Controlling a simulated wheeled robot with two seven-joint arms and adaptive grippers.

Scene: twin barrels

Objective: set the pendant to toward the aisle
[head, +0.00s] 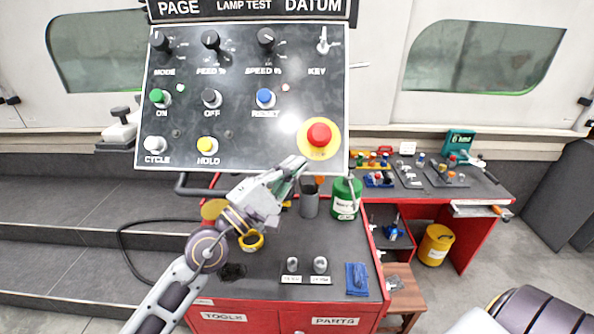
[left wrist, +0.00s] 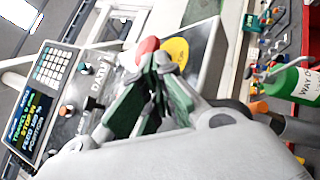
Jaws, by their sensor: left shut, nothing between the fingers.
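The pendant (head: 240,130) is a dark control panel with a pale frame, its face with knobs and coloured buttons turned toward me in the head view. Its red stop button (head: 319,134) sits on a yellow disc at the lower right. In the left wrist view the pendant (left wrist: 205,45) shows at a steep angle, with the red button (left wrist: 147,46) behind the fingertips. My left gripper (head: 299,164) is shut and empty at the pendant's lower edge, left of and below the red button; it also shows in the left wrist view (left wrist: 160,62). I cannot tell whether it touches the pendant.
A red cart (head: 240,318) with a dark top stands below the pendant. On it are a green bottle (head: 345,199), a grey cup (head: 309,200) and a yellow tape roll (head: 251,241). A red workbench (head: 477,200) with small parts stands at right. Grey steps (head: 50,235) lie at left.

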